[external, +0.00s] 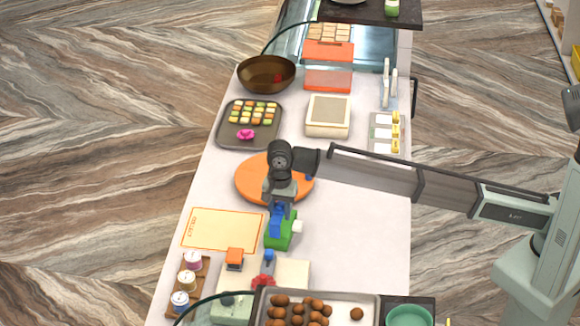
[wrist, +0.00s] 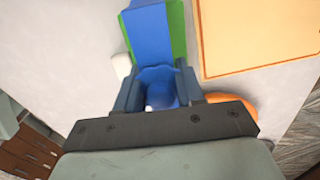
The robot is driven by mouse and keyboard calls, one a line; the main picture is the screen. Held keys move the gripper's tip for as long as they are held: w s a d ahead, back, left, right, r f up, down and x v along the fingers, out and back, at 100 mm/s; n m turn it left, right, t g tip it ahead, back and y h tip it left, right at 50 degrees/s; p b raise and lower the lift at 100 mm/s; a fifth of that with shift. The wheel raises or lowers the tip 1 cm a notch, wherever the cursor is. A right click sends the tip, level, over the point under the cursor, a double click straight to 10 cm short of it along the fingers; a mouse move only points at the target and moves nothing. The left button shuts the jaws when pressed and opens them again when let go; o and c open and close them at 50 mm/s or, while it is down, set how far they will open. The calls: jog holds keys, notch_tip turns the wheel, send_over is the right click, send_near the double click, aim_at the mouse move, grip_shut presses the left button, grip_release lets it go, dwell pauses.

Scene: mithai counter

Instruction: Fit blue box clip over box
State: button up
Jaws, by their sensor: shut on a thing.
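The blue box clip (external: 276,222) is between the fingers of my gripper (external: 279,204), low over the counter. In the wrist view my gripper (wrist: 158,90) is shut on the clip (wrist: 150,38), whose blue band stretches away from the fingers. The green box (external: 283,241) stands under and against the clip. In the wrist view its green side (wrist: 177,28) shows along the clip's right edge. The clip lies over or against the box; I cannot tell how far it is seated. The fingers hide part of the clip.
A white piece (external: 297,227) sits at the box's right side. An orange round board (external: 245,185) lies behind, and a cream sheet (external: 220,230) to the left. In front are an orange block (external: 234,256), another blue piece (external: 268,258) and a tray (external: 344,297) of brown balls.

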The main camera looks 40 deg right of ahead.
jog(key=shift+f, duration=0.55)
dwell(0.8)
jog(key=shift+f, duration=0.55)
jog(key=o, duration=1.1)
jog(key=shift+r, duration=5.4)
